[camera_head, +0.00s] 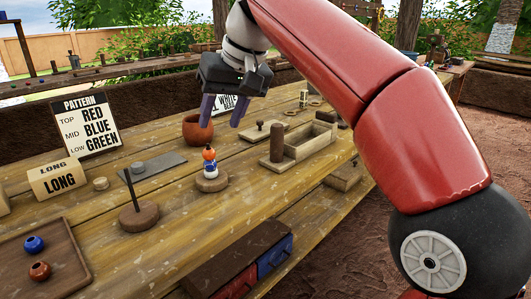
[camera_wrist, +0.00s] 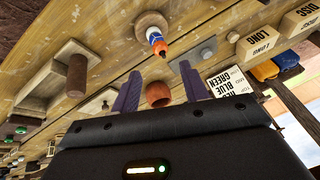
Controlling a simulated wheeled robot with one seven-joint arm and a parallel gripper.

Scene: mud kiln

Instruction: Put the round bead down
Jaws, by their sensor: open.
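My gripper (camera_head: 223,112) is open and empty, held in the air above the table, behind the bead stack. Its two purple fingers are spread apart in the wrist view (camera_wrist: 158,84). A small stack (camera_head: 210,169) with an orange round bead (camera_head: 208,154) on top and white and blue parts below stands upright on a round wooden base (camera_head: 212,183). The stack also shows in the wrist view (camera_wrist: 157,41), apart from the fingers. A blue round bead (camera_head: 33,243) and a red-brown one (camera_head: 40,269) lie in the brown tray (camera_head: 68,258) at the left.
A terracotta pot (camera_head: 192,140) stands behind the stack. A peg on a round base (camera_head: 140,216), a grey plate (camera_head: 158,170), a LONG block (camera_head: 58,180) and a PATTERN sign (camera_head: 84,125) reading red, blue, green are at the left. A wooden box (camera_head: 305,140) is at the right.

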